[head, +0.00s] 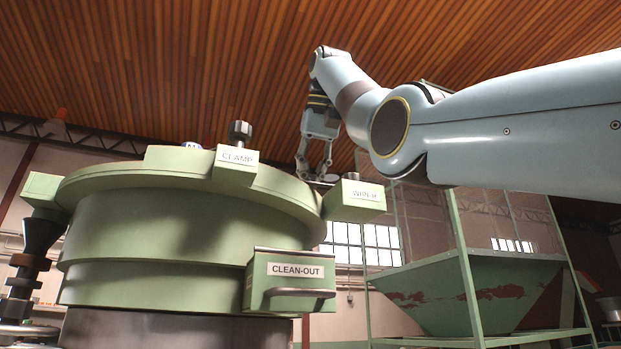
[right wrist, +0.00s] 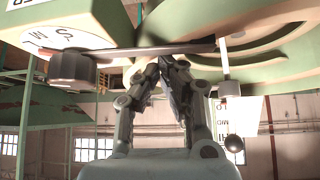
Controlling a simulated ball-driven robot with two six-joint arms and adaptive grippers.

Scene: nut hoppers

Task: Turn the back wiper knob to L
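The box labelled WIPER (head: 354,198) sits on the rim of a green drum hopper (head: 190,215). A long thin bar (right wrist: 150,51) runs from the dial across the view. My right gripper (head: 313,177) is beside the box at the rim. Its fingertips (right wrist: 161,64) are close to the bar; contact is unclear. The head view suggests a gap between the fingers, but the wrist view shows the tips nearly together. My left gripper is out of view.
A CLAMP block (head: 236,157) with a dark knob (head: 240,132) stands on the drum's rim. A CLEAN-OUT box (head: 292,282) with a handle is below. Another green hopper (head: 425,290) in a frame stands at the right. There is open air above the drum.

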